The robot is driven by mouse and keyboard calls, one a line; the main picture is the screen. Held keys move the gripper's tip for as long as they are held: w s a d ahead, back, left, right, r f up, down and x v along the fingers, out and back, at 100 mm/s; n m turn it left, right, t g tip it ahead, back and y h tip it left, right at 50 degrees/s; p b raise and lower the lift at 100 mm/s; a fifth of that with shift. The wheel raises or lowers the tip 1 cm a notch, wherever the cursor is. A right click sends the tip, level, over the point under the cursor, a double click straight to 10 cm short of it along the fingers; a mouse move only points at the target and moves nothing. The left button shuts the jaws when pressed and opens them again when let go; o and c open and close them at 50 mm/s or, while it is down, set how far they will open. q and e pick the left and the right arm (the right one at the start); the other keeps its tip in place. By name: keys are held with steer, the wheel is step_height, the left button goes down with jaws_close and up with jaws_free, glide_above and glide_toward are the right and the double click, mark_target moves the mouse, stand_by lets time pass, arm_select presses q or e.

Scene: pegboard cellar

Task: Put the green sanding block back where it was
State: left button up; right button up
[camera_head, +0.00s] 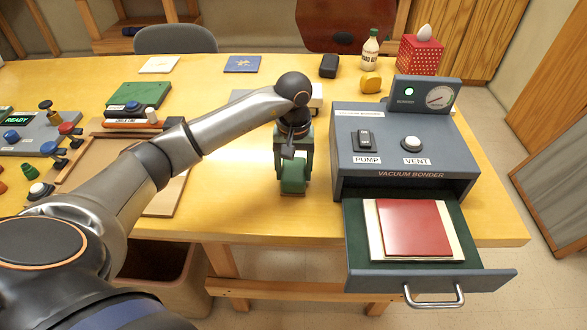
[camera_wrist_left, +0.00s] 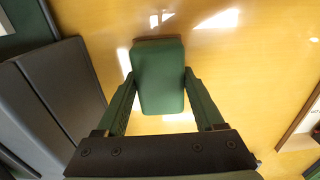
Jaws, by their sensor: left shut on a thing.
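The green sanding block (camera_head: 292,184) is between the fingers of my left gripper (camera_head: 293,172), near the front edge of the table, left of the vacuum bonder. The left wrist view shows the green block (camera_wrist_left: 159,76) gripped by both fingers of my left gripper (camera_wrist_left: 158,95), with yellow table surface beyond it. I cannot tell whether the block touches the table. My right gripper is in neither view.
The vacuum bonder (camera_head: 403,150) stands to the right, its drawer (camera_head: 440,281) pulled out with a red plate (camera_head: 413,228) inside. A wooden tray (camera_head: 72,172) and control box lie left. Behind are a black block (camera_head: 328,66), yellow tape measure (camera_head: 371,83) and bottle (camera_head: 370,50).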

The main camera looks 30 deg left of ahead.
mark_target(293, 170)
arm_select(q)
steer(key=shift+f, duration=0.2)
steer(key=o, duration=1.3)
steer(key=shift+r, duration=0.4)
step_height(293, 170, up, 12)
steer(key=shift+f, duration=0.2)
